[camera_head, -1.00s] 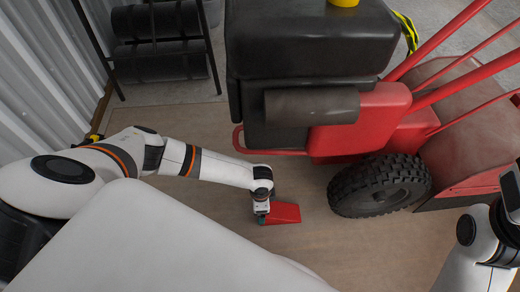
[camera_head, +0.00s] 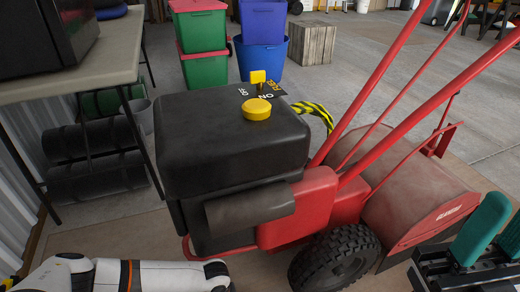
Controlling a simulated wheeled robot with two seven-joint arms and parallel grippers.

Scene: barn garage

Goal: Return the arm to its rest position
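My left arm (camera_head: 130,274) lies along the bottom left edge, stretched toward the machine's front. Its gripper is below the picture's edge, so its fingers are hidden. My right gripper (camera_head: 502,234) is at the lower right, with two teal fingers pointing up on a black body. The fingers stand apart with nothing seen between them; one is partly cut off by the right edge. It is in front of the machine's red tiller housing.
A black and red tiller (camera_head: 235,145) with a yellow cap, red handlebars and a black wheel (camera_head: 335,262) fills the middle. A table (camera_head: 110,60) stands at left with black rolls beneath. Stacked bins (camera_head: 204,65) and a wooden crate (camera_head: 311,42) stand behind. Open floor lies at the back right.

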